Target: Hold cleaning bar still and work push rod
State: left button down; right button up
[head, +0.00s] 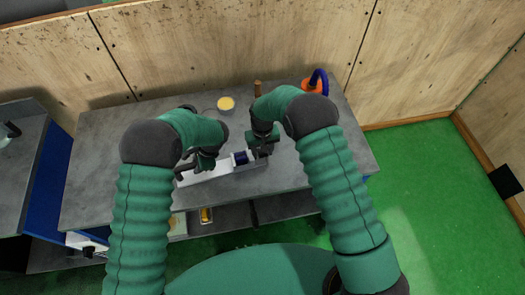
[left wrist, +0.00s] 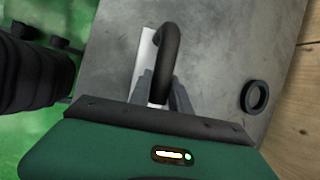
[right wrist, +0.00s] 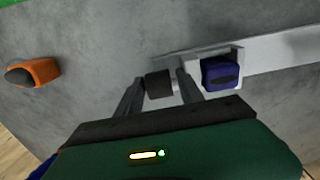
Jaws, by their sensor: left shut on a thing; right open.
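A long pale metal bar-like body (head: 208,175) lies along the front of the grey table, with a dark blue block (head: 240,158) near its right end. The block also shows in the right wrist view (right wrist: 220,73). My left gripper (left wrist: 160,82) is shut on a black curved handle (left wrist: 172,42) at the pale body's left part. My right gripper (right wrist: 159,80) is open, its fingers on either side of a black block (right wrist: 158,84) beside the blue one. Contact there is unclear. I cannot tell which parts are the cleaning bar and push rod.
The grey table (head: 105,150) is bare on the left. A yellow disc (head: 226,103) and an orange thing with a blue loop (head: 316,85) are at the back. A black ring (left wrist: 255,95) lies apart from my left gripper.

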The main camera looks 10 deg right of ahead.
jog(key=shift+a, duration=0.2)
jog(key=d, duration=0.4)
jog(key=shift+w+d, duration=0.2)
jog(key=shift+d, duration=0.2)
notch_tip(320, 180, up, 12)
jog(key=s+d+r+t, duration=0.1)
jog(key=s+d+r, duration=0.1)
jog(key=s, duration=0.9)
jog(key=s+d+r+m+t, duration=0.1)
jog(key=s+r, duration=0.4)
jog(key=s, duration=0.6)
jog(key=shift+d+t, duration=0.3)
jog(key=shift+d, duration=0.4)
jog(key=shift+w, duration=0.1)
